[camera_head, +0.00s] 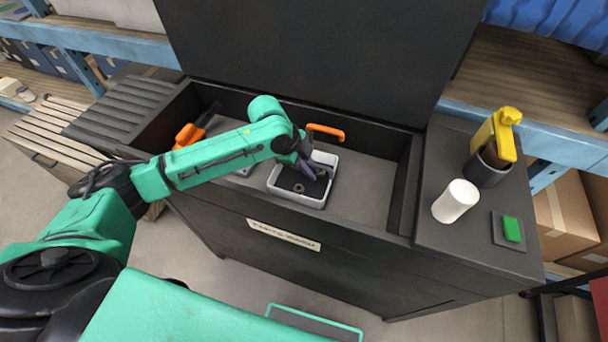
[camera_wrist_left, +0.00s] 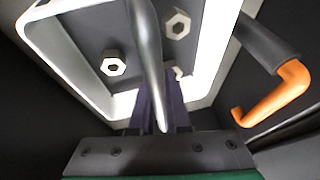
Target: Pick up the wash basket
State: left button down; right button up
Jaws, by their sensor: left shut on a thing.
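The wash basket is a small white-rimmed tray (camera_head: 295,200) inside the dark parts washer's open basin. It holds several hex nuts and has a grey bar handle arching over it. In the left wrist view the basket's white wall (camera_wrist_left: 214,50) and its handle (camera_wrist_left: 146,45) are close up. My left gripper (camera_head: 310,170) reaches down over the basket. Its purple fingers (camera_wrist_left: 160,105) are shut on the bar handle. I cannot tell whether the basket touches the basin floor. My right gripper is not in view.
An orange-handled tool (camera_head: 326,131) lies behind the basket, with another orange handle (camera_head: 188,135) at the basin's left. The raised dark lid (camera_head: 315,55) stands behind.

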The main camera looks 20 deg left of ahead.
pick_arm(q)
jog(key=shift+s+f, duration=0.15)
jog(key=shift+f, duration=0.05)
